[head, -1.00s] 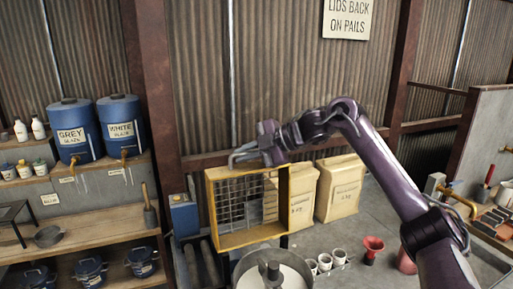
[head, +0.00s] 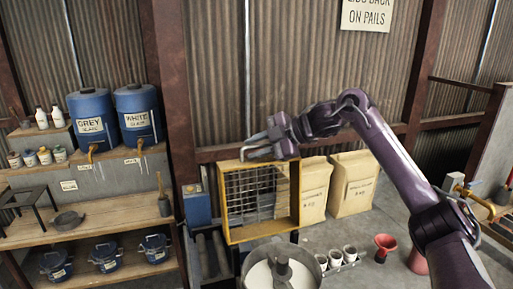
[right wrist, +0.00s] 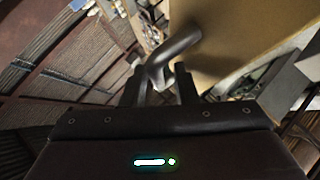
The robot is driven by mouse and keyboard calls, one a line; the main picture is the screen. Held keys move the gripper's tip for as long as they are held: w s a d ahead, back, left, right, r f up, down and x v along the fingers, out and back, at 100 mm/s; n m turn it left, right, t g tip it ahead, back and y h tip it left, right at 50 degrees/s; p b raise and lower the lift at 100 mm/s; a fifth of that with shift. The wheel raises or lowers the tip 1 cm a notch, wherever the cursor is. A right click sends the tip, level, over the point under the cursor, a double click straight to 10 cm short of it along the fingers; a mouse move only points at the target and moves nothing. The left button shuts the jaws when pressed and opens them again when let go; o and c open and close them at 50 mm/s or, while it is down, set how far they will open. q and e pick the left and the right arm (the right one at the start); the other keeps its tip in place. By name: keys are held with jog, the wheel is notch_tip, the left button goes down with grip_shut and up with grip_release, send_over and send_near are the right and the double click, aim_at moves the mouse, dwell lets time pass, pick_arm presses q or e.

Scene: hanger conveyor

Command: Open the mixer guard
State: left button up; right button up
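The mixer guard is a yellow frame with wire mesh (head: 230,236). It stands upright behind the round mixer bowl (head: 256,281), whose open top and central shaft show. My right gripper (head: 256,148) is at the guard's upper edge. In the right wrist view, a bent grey bar, apparently the guard's handle (right wrist: 180,45), reaches between the two separated fingers of the right gripper (right wrist: 163,82). A gap shows beside the bar, so the fingers look open around it; contact is unclear. My left gripper is out of view.
Two paper sacks (head: 352,185) stand right of the guard. White cups (head: 335,257) and a red funnel (head: 384,246) are on the floor nearby. A blue box (head: 196,205) is left of the guard. Wooden shelves (head: 110,218) with blue barrels (head: 92,118) stand at left.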

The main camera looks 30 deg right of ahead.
jog(key=shift+s+f, duration=0.2)
jog(key=shift+f, duration=0.05)
jog(key=shift+s+d+r+b, duration=0.2)
jog(key=shift+s+b, duration=0.05)
jog(key=shift+b, duration=0.15)
jog(key=b+v, duration=0.1)
jog(key=v, duration=0.6)
jog(key=shift+r+b, duration=0.25)
jog(key=shift+b, duration=0.15)
jog(key=shift+w, duration=0.2)
